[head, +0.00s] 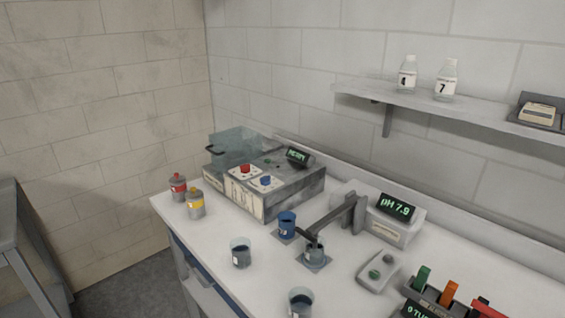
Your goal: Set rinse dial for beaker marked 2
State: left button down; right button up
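The grey washer unit (285,200) stands at the back left of the white bench, with a clear-walled chamber (240,148) at its left. On its top are a red knob (244,169), a blue knob (266,181) and a small lit green display (297,155). I cannot tell which knob is the rinse dial, nor read its setting. Glass beakers with dark liquid stand at the front (241,254), at the front edge (300,302) and under the probe arm (314,251). Their marks are too small to read. Neither of my grippers is in view.
A pH meter (396,208) reads about 7.9; its probe arm (336,216) reaches left over a beaker. A blue cup (287,224), red-capped bottle (178,186), yellow-capped bottle (195,203), small grey device (379,271) and marker rack (440,298) occupy the bench. A wall shelf (450,108) hangs above.

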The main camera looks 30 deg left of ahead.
aim_at(266, 180)
jog(key=u, duration=1.25)
